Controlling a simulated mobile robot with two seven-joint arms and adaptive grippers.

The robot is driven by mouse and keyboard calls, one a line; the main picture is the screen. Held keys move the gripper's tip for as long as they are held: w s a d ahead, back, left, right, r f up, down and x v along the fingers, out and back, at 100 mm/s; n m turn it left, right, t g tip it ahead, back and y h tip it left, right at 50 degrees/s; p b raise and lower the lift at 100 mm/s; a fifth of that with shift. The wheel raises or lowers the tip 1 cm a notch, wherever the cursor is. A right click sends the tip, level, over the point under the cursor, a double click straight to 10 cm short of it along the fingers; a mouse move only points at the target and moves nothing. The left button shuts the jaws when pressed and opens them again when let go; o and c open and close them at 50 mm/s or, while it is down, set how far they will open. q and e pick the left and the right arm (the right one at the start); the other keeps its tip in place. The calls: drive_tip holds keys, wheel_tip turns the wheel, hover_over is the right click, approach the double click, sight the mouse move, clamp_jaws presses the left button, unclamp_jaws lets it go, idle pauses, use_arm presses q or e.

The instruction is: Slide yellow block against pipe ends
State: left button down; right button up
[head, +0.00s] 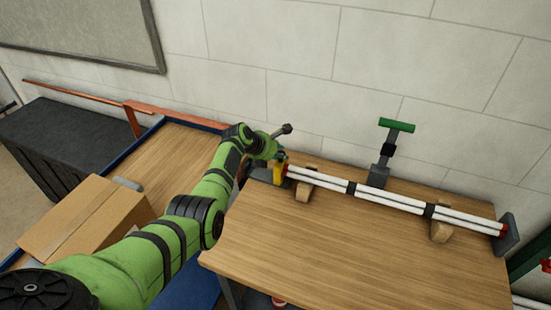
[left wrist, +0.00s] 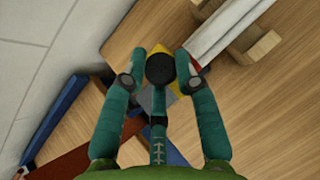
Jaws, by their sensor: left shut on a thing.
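The yellow block (head: 278,174) stands at the left end of the white pipes (head: 390,200), close against their red-tipped left ends; I cannot tell if they touch. My left gripper (head: 276,157) is at the top of the block. In the left wrist view its fingers (left wrist: 160,75) are closed around a black round knob (left wrist: 160,69). Yellow parts of the block (left wrist: 182,58) show around the knob, with a red pipe end (left wrist: 196,67) beside it. The fingers hide much of the block. My right gripper is not in view.
The pipes lie on wooden cradles (head: 440,231), with a grey end plate (head: 507,236) at their right end. A green-topped T-handle (head: 397,125) stands behind them. A cardboard box (head: 85,220) sits on the left bench. The front of the table is clear.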

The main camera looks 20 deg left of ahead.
use_arm(q)
drive_tip(key=shift+w+d+r, duration=0.1)
drive_tip(key=shift+w+r, duration=0.1)
drive_tip(key=shift+r, duration=0.15)
drive_tip(key=c, duration=1.3)
unclamp_jaws()
drive_tip(key=o, duration=0.3)
drive_tip(key=shift+d, duration=0.1)
drive_tip(key=shift+o, duration=0.2)
drive_tip(key=shift+s+f, duration=0.1)
drive_tip(key=shift+f, duration=0.05)
drive_tip(key=v, duration=1.2)
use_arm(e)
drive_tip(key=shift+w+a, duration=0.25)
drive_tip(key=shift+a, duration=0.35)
